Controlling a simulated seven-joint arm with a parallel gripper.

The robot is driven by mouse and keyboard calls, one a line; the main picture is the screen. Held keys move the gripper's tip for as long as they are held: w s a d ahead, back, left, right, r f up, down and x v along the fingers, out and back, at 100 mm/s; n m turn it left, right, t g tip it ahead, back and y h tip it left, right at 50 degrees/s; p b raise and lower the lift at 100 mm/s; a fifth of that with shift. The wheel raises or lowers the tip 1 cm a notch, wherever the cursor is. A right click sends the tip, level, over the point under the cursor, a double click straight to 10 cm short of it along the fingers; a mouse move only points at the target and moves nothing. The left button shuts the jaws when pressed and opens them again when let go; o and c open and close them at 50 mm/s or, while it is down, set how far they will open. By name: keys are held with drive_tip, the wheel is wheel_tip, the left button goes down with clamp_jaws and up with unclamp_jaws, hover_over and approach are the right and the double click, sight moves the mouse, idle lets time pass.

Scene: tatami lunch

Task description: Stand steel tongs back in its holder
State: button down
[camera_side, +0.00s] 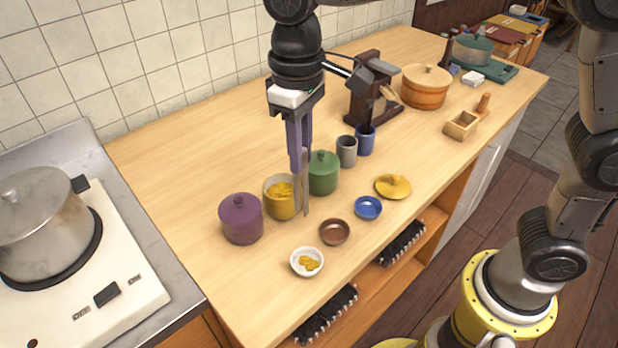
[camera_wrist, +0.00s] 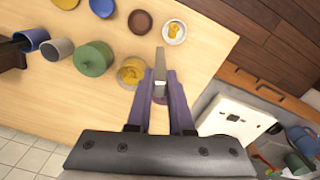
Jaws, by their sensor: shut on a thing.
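My gripper (camera_side: 299,165) has purple fingers and is shut on the steel tongs (camera_side: 305,197), which hang tips down at the right edge of the yellow pot (camera_side: 281,209). In the wrist view the tongs (camera_wrist: 160,62) stick out between the fingers (camera_wrist: 160,88), beside the pot (camera_wrist: 124,80). Whether they touch the pot or the counter I cannot tell. A grey cup (camera_side: 347,152) and a blue cup (camera_side: 366,140) stand behind the green pot; something slim stands in the blue one. I cannot tell which is the holder.
The green lidded pot (camera_side: 323,174) and purple lidded pot (camera_side: 241,221) flank the open yellow pot.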

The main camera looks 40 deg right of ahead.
drive_tip(key=w+d+r+m, duration=0.15)
drive_tip(key=w+d, duration=0.45)
drive_tip(key=d, duration=0.7)
drive_tip(key=w+d+m, duration=0.2)
drive_tip(key=w+d, duration=0.3)
drive_tip(key=d, duration=0.7)
wheel_tip(320, 180, down, 10)
drive_tip(key=shift+w, duration=0.2)
drive_tip(key=shift+f, duration=0.55)
drive_tip(key=shift+c, duration=0.9)
unclamp_jaws()
drive_tip(key=shift+r, duration=0.15)
wheel_tip(320, 180, up, 7)
idle(0.7)
